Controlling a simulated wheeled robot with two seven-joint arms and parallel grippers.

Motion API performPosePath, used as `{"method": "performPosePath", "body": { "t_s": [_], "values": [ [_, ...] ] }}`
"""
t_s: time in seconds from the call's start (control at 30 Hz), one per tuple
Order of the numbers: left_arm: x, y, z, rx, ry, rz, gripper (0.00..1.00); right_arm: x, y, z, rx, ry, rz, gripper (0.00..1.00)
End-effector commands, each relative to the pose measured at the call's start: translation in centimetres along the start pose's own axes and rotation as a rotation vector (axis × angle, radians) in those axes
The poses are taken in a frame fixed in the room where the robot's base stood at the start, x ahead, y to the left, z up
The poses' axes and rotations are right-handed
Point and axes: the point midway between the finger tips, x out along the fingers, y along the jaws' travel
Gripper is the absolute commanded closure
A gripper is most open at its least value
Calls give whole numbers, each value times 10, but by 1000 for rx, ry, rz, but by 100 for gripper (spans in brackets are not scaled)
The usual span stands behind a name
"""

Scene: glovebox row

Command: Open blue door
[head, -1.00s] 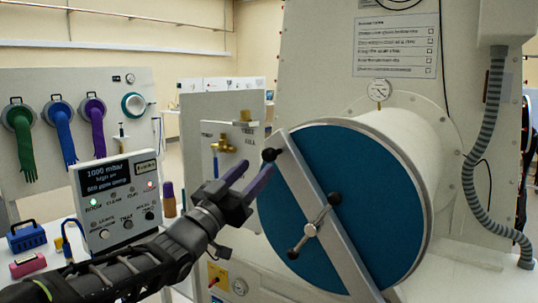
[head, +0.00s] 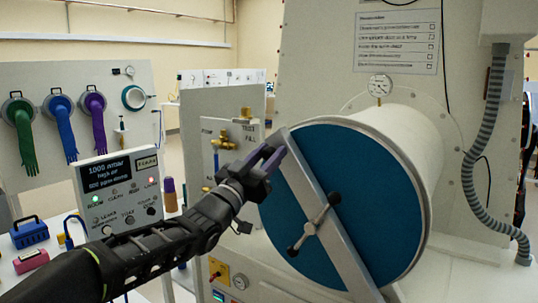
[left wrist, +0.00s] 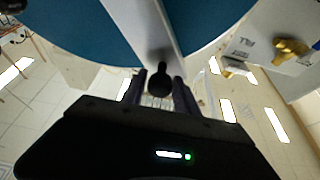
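The round blue door (head: 350,185) closes the front end of a white horizontal cylinder on the right. A grey bar (head: 325,215) runs slantwise across it, with a T-shaped handle (head: 314,227) at its middle. My left gripper (head: 266,158) is at the bar's upper left end. In the left wrist view, a black knob (left wrist: 158,82) at the bar's end sits between the two fingers (left wrist: 160,95), with narrow gaps showing beside it, so the gripper looks open around it. In the head view the gripper hides the knob. My right gripper is in neither view.
A control box (head: 118,190) with a display stands left of my arm. Brass valves (head: 240,140) on a panel are just behind my gripper. A grey hose (head: 470,170) hangs at the right. A blue case (head: 29,232) and pink item (head: 31,261) lie at the left.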

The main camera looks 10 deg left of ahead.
Motion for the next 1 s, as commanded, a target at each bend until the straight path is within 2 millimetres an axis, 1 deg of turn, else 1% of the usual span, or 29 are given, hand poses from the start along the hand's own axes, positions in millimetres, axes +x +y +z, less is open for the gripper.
{"method": "performPosePath", "body": {
  "t_s": [0.03, 0.07, 0.4, 1.0],
  "values": [
    [0, 0, 0, 0, 0, 0, 69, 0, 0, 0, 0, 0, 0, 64],
    [0, 0, 0, 0, 0, 0, 71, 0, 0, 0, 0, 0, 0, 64],
    [0, 0, 0, 0, 0, 0, 99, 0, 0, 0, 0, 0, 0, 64],
    [0, 0, 0, 0, 0, 0, 100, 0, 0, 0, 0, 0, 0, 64]
  ]
}}
